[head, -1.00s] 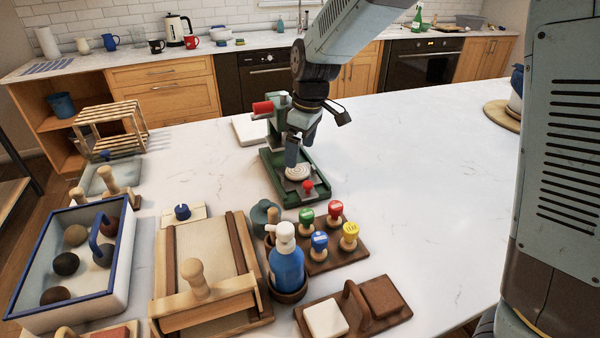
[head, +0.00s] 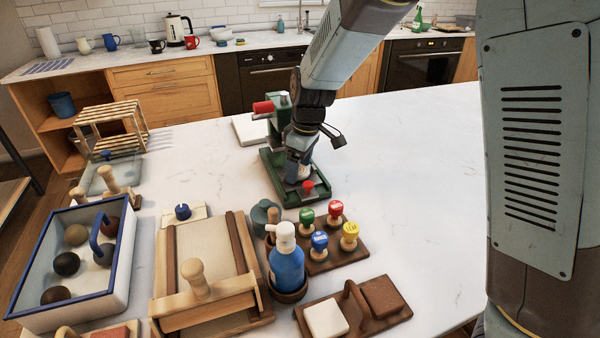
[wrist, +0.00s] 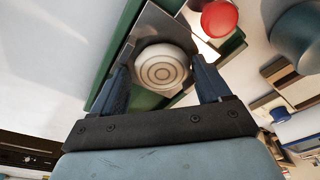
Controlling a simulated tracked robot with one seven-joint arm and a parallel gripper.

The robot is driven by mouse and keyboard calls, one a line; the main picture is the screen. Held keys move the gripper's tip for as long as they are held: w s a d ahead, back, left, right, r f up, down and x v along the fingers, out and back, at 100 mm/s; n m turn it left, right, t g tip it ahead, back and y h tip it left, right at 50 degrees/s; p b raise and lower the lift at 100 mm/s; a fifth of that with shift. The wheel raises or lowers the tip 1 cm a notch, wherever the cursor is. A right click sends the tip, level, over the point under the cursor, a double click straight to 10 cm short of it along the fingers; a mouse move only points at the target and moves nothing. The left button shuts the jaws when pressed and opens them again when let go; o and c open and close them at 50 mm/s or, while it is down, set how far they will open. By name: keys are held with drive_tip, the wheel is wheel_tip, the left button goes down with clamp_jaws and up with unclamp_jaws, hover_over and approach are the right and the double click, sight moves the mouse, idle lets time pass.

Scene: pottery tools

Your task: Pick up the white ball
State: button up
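A round white piece with concentric rings pressed in its face (wrist: 162,72) sits on the metal plate of the green press (head: 273,180); it looks flattened rather than like a full ball. In the wrist view my gripper (wrist: 162,62) is open, with one finger on each side of the piece. Small gaps seem to remain, and I cannot tell whether either finger touches it. In the head view my gripper (head: 298,174) is low over the press and mostly hides the piece.
The press's red knob (head: 308,186) is just in front of my gripper. Stamps on a brown board (head: 347,258) and a blue bottle (head: 287,268) stand nearer. A blue-rimmed tray (head: 125,270) of dark balls is at left. The counter right of the press is clear.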

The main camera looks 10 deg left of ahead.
drive_tip(key=c, duration=0.9)
drive_tip(key=shift+o, duration=0.2)
drive_tip(key=shift+r, duration=0.55)
drive_tip(key=s+d+r, duration=0.6)
drive_tip(key=s+r, duration=0.6)
drive_tip(key=shift+s, duration=0.35)
